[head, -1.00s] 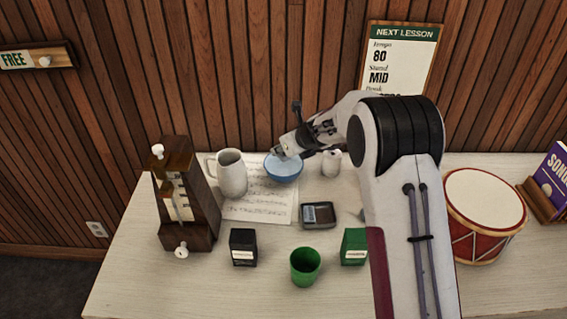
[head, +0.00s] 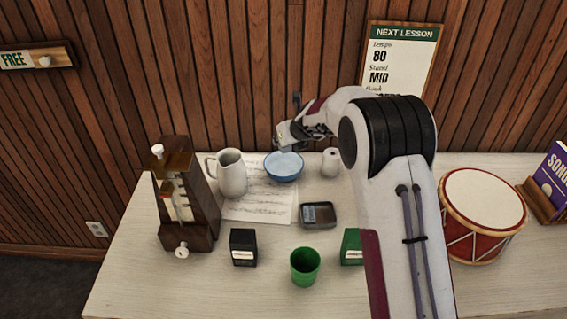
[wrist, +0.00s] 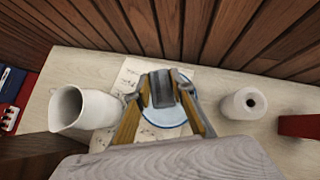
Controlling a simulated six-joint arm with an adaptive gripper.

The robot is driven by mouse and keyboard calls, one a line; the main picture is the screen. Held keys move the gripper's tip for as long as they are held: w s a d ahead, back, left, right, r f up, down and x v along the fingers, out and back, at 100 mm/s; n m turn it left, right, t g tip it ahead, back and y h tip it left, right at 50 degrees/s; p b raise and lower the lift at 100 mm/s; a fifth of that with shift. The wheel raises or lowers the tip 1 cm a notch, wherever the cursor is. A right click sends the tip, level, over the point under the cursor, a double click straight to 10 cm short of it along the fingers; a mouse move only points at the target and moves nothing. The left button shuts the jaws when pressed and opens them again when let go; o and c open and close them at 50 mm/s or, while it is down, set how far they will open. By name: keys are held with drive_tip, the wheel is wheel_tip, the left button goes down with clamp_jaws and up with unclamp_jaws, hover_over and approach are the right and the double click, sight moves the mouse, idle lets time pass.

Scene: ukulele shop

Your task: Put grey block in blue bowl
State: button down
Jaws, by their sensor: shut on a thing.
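The blue bowl (head: 284,168) stands at the back of the table, partly on the sheet music. It also shows in the wrist view (wrist: 172,118), partly covered by the fingers and the block. My gripper (head: 285,140) is above the bowl in the head view. In the wrist view my gripper (wrist: 162,92) is shut on the grey block (wrist: 162,88), which sits between the fingertips over the bowl. The block's exact height above the bowl is hard to tell. The block is hard to make out in the head view.
A white pitcher (head: 232,175) stands left of the bowl and a white roll (head: 331,161) right of it. A metronome (head: 184,205), black box (head: 243,246), green cup (head: 305,266), green box (head: 351,246), dark tray (head: 319,214) and drum (head: 484,215) stand around. The table's front left is clear.

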drive_tip(key=shift+f, duration=0.2)
approach(279, 165)
drive_tip(key=shift+w+a+r, duration=0.1)
drive_tip(key=shift+w+a, duration=0.15)
drive_tip(key=shift+w, duration=0.5)
drive_tip(key=shift+w+a+r, duration=0.15)
drive_tip(key=shift+w+a, duration=0.15)
drive_tip(key=shift+w, duration=0.5)
drive_tip(key=shift+f, duration=0.1)
drive_tip(key=shift+f, duration=1.65)
drive_tip(key=shift+f, duration=0.3)
drive_tip(key=c, duration=1.7)
unclamp_jaws()
drive_tip(key=shift+r, duration=0.15)
